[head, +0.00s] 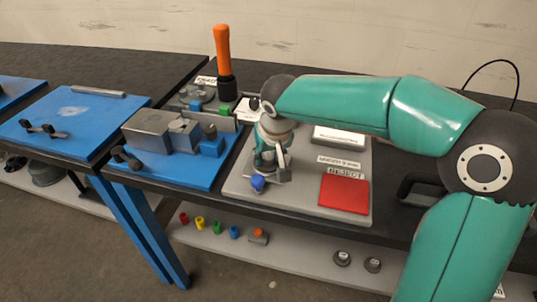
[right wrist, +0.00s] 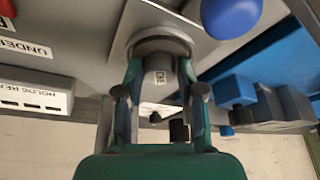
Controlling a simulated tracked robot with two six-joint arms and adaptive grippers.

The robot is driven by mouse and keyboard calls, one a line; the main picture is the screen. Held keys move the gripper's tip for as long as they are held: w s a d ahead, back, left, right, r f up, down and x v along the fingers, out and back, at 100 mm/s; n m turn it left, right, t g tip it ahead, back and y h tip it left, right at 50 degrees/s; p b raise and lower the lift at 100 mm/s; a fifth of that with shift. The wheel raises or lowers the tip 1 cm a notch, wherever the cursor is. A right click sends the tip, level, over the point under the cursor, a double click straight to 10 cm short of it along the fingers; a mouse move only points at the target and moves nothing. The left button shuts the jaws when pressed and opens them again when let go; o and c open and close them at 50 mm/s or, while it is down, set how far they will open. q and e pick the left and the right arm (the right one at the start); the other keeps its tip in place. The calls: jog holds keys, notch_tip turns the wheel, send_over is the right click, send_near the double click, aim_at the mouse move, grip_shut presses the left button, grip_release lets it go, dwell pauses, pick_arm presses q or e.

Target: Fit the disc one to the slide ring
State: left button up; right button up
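My right gripper (right wrist: 160,73) is over the grey board, pointing down, with its fingertips on both sides of a grey stem with a small label, which seems to read ONE. I take this to be disc one (right wrist: 160,66); the fingers look shut on it. A round grey rim (right wrist: 151,43) surrounds the stem, at a grey plate beside a blue knob (right wrist: 231,14). I cannot tell whether this rim is the slide ring or part of the disc. In the head view the right gripper (head: 270,168) covers most of this spot. My left gripper is not in view.
The grey board (head: 300,200) carries a red reject pad (head: 344,194) and white labels. A blue plate with a grey vise (head: 160,133) is to the left. An orange-handled tool (head: 222,52) stands behind. Small coloured parts (head: 217,227) sit on the lower shelf.

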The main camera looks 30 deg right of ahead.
jog(key=shift+o, duration=1.4)
jog(key=v, duration=1.2)
